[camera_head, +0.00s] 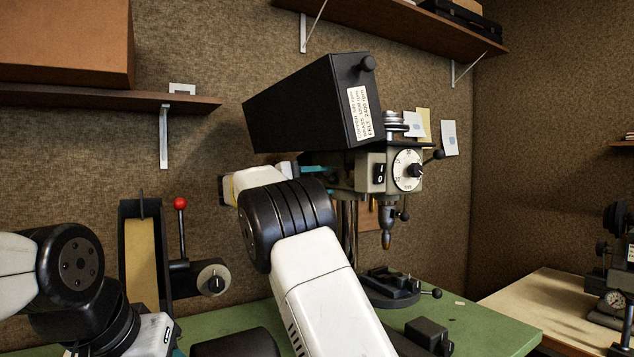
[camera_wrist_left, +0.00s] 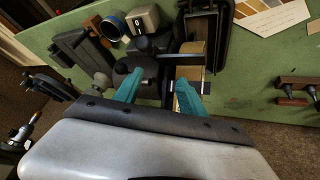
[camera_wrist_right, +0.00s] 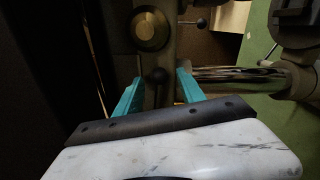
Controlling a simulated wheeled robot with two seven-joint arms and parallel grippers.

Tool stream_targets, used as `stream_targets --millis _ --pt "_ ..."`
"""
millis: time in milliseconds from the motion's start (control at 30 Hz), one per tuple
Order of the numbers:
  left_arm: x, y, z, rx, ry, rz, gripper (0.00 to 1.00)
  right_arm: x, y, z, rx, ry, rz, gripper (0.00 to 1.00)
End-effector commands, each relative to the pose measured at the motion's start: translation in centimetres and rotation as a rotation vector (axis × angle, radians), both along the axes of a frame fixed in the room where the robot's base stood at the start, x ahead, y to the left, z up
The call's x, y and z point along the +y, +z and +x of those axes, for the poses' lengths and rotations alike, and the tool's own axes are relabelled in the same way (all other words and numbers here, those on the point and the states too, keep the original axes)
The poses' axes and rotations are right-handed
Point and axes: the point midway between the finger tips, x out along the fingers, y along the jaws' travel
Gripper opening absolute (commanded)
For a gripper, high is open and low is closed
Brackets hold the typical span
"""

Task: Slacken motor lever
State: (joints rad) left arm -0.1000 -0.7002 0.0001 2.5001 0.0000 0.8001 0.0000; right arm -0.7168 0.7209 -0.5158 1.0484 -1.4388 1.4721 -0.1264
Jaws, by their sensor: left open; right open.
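The drill press has a black motor and belt housing (camera_head: 320,105) and a grey head with a dial (camera_head: 406,170). My left gripper (camera_wrist_left: 160,82) is open, above the bench near the belt sander (camera_wrist_left: 190,65); no object is clearly held.
The belt sander (camera_head: 140,250) with a red-knobbed lever (camera_head: 180,203) stands left on the green bench (camera_head: 480,325). The press's vise (camera_head: 392,285) sits below the chuck. Shelves (camera_head: 180,101) line the wall. Another machine (camera_head: 615,260) stands at the right.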

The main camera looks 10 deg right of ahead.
Motion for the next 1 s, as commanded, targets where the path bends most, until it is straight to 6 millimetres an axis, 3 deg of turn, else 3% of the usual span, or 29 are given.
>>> stream_targets --millis 167,433,700,1000 --pt "0.00 0.00 0.00 0.000 0.000 0.000 0.48 -1.32 0.09 0.51 0.000 -0.001 0.000 0.47" --pt "0.00 0.00 0.00 0.000 0.000 0.000 0.48 -1.47 0.11 0.59 0.000 0.000 0.000 0.47" --pt "0.00 0.00 0.00 0.000 0.000 0.000 0.48 -1.46 0.10 0.58 0.000 0.000 0.000 0.00" --pt "0.00 0.00 0.00 0.000 0.000 0.000 0.48 -1.45 0.09 0.58 0.000 0.000 0.000 0.00"
